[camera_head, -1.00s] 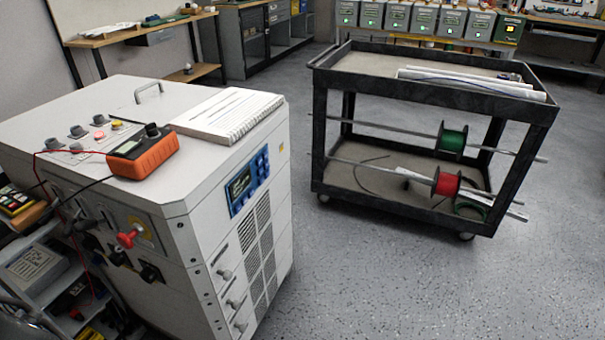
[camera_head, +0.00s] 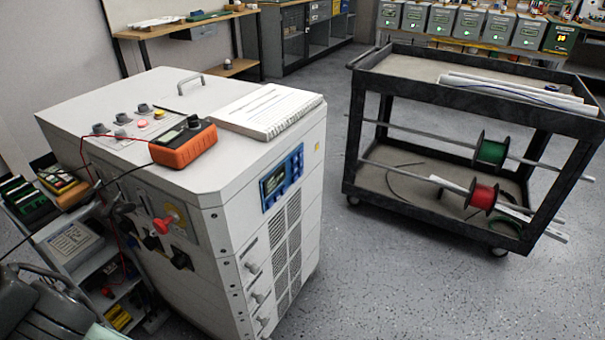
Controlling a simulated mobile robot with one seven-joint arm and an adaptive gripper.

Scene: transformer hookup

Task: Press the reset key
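The white cabinet (camera_head: 150,95) stands at the left. Its top has several grey knobs, a red button (camera_head: 143,124) and a yellow button (camera_head: 159,114). A blue panel (camera_head: 282,178) with a small display and keys is on its right face. A red rotary handle (camera_head: 166,222) on a yellow plate is on its front face. No label is readable, so I cannot tell which of these is the reset key. My gripper is not clearly seen; only dark grey rounded parts, probably of my arm, show at the bottom left.
An orange meter (camera_head: 184,146) with leads and a spiral notebook (camera_head: 266,111) lie on the cabinet. A small grey cart (camera_head: 95,262) stands against its left. A black cart (camera_head: 420,205) with wire spools is at the right. The floor (camera_head: 400,295) between and in front is clear.

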